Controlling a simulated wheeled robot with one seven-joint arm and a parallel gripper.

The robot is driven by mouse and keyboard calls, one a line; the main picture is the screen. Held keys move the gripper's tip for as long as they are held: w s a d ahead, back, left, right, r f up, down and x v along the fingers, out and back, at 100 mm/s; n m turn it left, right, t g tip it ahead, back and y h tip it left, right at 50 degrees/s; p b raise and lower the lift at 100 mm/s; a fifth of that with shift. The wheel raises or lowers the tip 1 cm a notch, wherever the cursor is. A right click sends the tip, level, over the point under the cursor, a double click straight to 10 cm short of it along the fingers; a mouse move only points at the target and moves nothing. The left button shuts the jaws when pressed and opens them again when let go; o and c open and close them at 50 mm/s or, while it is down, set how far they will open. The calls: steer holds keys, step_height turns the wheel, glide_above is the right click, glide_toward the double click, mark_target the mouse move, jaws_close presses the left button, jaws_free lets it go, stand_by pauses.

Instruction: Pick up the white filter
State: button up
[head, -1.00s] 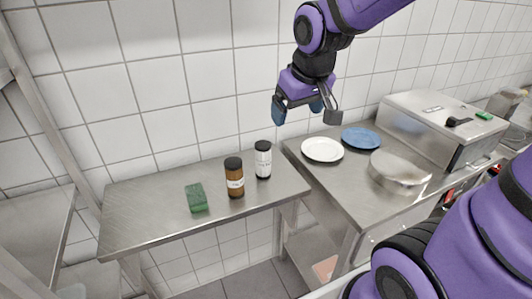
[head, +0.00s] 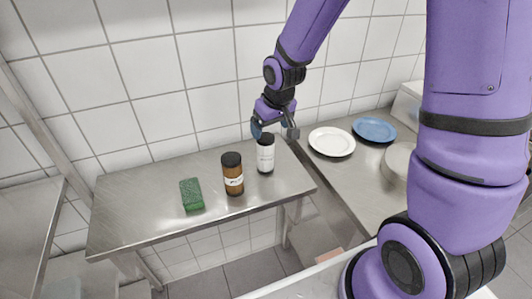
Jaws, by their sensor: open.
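My gripper (head: 275,131) is open and points down, right at the jar's lid in the picture. Nothing is seen held.
A brown jar with a black lid (head: 232,175) stands close to the left of the white jar. A green sponge (head: 191,195) lies further left on the steel table (head: 130,205). A white plate (head: 331,142) and a blue plate (head: 374,129) sit on the counter to the right.

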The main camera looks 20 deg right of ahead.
mark_target(266, 137)
steer(key=shift+w+x, duration=0.15)
steer(key=shift+x, duration=1.85)
steer(key=shift+w+x, duration=0.1)
steer(key=shift+x, duration=1.85)
steer(key=shift+a, duration=0.2)
steer(key=c, duration=1.1)
